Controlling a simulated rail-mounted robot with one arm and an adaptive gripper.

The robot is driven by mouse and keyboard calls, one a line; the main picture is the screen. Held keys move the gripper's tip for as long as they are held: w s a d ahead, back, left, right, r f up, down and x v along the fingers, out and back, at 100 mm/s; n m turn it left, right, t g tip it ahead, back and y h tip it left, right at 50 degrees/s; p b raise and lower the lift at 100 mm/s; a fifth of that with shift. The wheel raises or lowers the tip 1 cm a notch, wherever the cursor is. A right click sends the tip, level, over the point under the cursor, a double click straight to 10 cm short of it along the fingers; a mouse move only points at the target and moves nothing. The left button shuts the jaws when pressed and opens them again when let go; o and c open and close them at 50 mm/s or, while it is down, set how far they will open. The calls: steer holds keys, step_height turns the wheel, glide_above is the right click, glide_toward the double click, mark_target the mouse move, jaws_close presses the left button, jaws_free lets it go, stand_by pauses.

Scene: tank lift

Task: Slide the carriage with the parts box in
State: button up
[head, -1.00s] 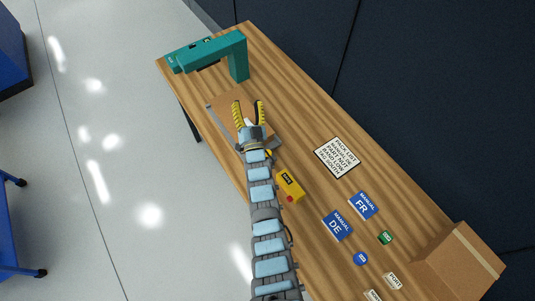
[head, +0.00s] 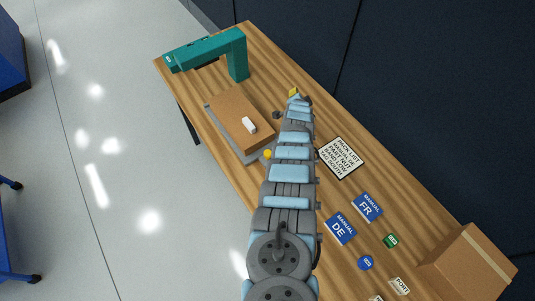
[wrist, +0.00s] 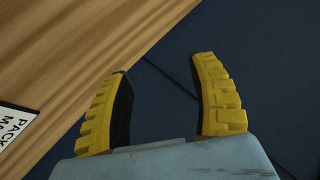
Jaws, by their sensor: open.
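The parts box (head: 236,108) is a flat brown box with a white piece (head: 249,125) on top. It lies on the grey carriage (head: 252,157), whose edge shows along the left and front. A teal arch-shaped frame (head: 215,48) stands just beyond the carriage at the table's far end. My gripper (head: 293,93) is right of the box, by the table's back edge, apart from it. In the wrist view, my gripper's yellow fingers (wrist: 162,105) are spread and empty, with dark wall between them.
A small dark block (head: 276,114) lies between box and arm. The pack list card (head: 341,157), the blue manuals FR (head: 367,207) and DE (head: 340,228), small tags and a cardboard box (head: 468,262) lie to the right. A dark wall (head: 430,90) runs behind the table.

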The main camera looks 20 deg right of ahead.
steer(key=s+m+g+y+b, duration=0.25)
steer(key=s+m+g, duration=0.2)
steer(key=s, duration=0.25)
steer(key=s+a+r+m+g+y+b, duration=0.1)
steer(key=s+a+r+m+y, duration=0.1)
steer(key=s+a+r+y, duration=0.3)
steer(key=s+a+r+m+g+y+b, duration=0.1)
steer(key=s+a+m+g+y, duration=0.1)
steer(key=s+a, duration=0.35)
steer(key=b, duration=0.3)
glide_toward(268, 153)
steer(key=shift+t, duration=0.25)
steer(key=x, duration=0.6)
steer(key=shift+f, duration=0.25)
steer(key=shift+x, duration=0.85)
steer(key=shift+a+f, duration=0.15)
steer(key=shift+f, duration=0.3)
steer(key=shift+w+a+f, duration=0.1)
steer(key=shift+a+f, duration=0.15)
steer(key=shift+f, duration=0.25)
